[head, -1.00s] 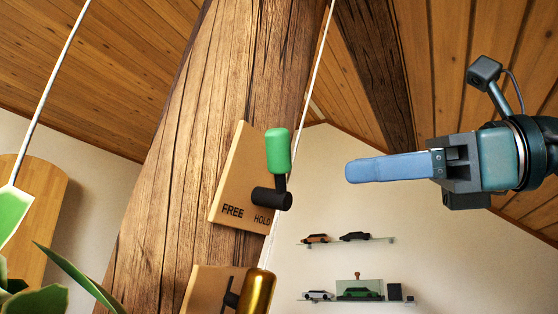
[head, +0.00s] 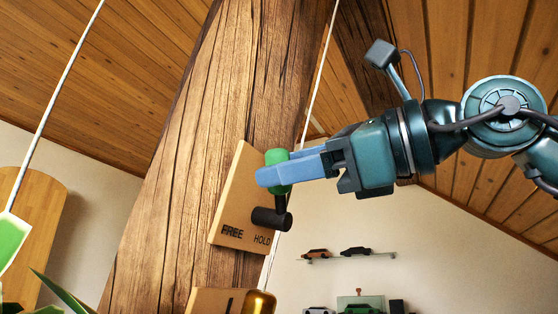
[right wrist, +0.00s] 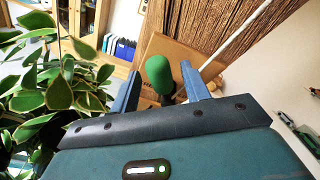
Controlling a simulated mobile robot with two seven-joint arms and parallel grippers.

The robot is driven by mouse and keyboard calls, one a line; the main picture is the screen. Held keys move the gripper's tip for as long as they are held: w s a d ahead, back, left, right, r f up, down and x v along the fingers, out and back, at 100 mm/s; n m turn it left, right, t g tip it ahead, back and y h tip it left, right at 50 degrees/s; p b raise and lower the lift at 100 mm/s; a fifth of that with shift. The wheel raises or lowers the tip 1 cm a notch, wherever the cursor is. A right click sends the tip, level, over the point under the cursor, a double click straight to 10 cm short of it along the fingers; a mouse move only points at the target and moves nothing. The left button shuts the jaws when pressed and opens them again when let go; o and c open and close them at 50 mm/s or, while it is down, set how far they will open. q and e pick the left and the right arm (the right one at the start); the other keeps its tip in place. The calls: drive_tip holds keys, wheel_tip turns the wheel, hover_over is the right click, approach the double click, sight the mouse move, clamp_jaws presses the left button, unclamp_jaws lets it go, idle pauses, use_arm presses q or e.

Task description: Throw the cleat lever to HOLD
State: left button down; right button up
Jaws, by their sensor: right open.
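The cleat lever has a green grip (head: 277,157) on a black stem and pivot (head: 270,218). It stands roughly upright on a wooden plate (head: 232,205) marked FREE at left and HOLD at right, fixed to the timber post. My right gripper (head: 264,177) is open, its blue finger crossing in front of the green grip. In the right wrist view the green grip (right wrist: 159,74) shows between the two spread fingers (right wrist: 159,69); contact cannot be told. My left gripper is not in view.
A brass cylinder (head: 258,303) hangs below the plate by a lower wooden board (head: 213,300). A pale cord (head: 318,85) runs beside the post (head: 185,160). A leafy plant (right wrist: 45,85) is left in the wrist view. Shelves with model cars (head: 354,252) are on the back wall.

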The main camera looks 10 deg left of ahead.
drive_tip(key=shift+x, duration=0.95)
clamp_jaws()
